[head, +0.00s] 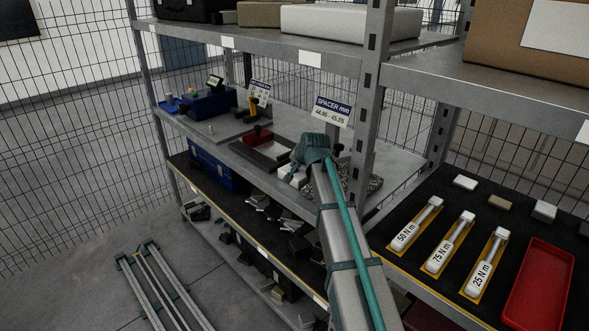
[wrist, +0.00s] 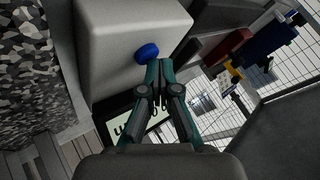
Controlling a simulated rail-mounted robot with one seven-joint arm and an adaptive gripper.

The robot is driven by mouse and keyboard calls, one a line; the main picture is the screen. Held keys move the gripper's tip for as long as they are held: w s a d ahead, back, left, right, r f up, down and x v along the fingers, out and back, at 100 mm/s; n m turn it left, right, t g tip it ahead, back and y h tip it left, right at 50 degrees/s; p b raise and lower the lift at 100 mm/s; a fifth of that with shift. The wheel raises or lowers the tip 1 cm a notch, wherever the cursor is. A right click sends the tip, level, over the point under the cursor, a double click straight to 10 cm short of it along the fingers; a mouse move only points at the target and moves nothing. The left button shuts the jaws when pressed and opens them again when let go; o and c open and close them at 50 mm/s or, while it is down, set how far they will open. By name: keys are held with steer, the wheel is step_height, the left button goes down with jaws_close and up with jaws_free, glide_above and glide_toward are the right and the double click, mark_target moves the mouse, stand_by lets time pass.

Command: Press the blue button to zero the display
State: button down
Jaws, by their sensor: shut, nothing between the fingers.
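The blue button (wrist: 147,53) is a small round knob on a pale grey-white housing (wrist: 115,35) in the wrist view. A display (wrist: 150,121) with dark digits is partly hidden behind my fingers, so I cannot read it. My gripper (wrist: 158,66) is shut and empty. Its fingertips are just below and right of the button in the picture; I cannot tell whether they touch it.
Speckled granite (wrist: 30,60) lies left of the housing. A metal shelf post (head: 371,90) and a sign reading "SPACER mm" (head: 332,111) stand near my arm. Torque wrenches (head: 449,241) lie at right.

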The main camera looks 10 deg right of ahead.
stand_by(0.5)
steer(key=shift+r+p, duration=0.55)
steer(key=shift+r, duration=0.3)
steer(key=shift+r+p, duration=1.4)
steer(key=shift+r, duration=1.1)
steer(key=shift+a, duration=0.1)
